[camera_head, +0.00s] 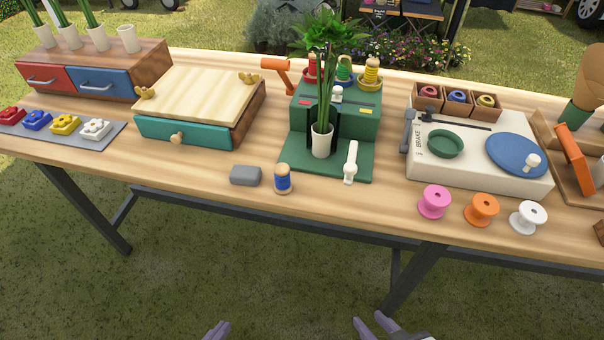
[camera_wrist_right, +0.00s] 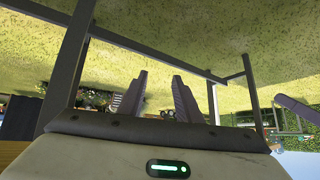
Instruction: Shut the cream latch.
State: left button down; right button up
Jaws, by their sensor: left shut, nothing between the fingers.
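The cream latch (camera_head: 351,162) is a slim pale lever with a rounded lower end. It lies on the front right part of the green base (camera_head: 300,168) of a green stand. It points toward the table's front edge. Neither gripper touches it. My left gripper (camera_head: 216,330) shows only its fingertips at the bottom edge of the head view, away from the table. My right gripper (camera_head: 374,326) is at the bottom edge, right of the left one, with its fingers apart. In the right wrist view the right gripper (camera_wrist_right: 159,98) is open and empty.
A leafy plant in a white cup (camera_head: 321,140) stands left of the latch. Bare tabletop lies before the latch.

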pick_arm(q)
jog(key=shift+a, duration=0.1)
pick_arm(e)
jog(key=shift+a+f, duration=0.1)
jog(key=shift+o, duration=0.5)
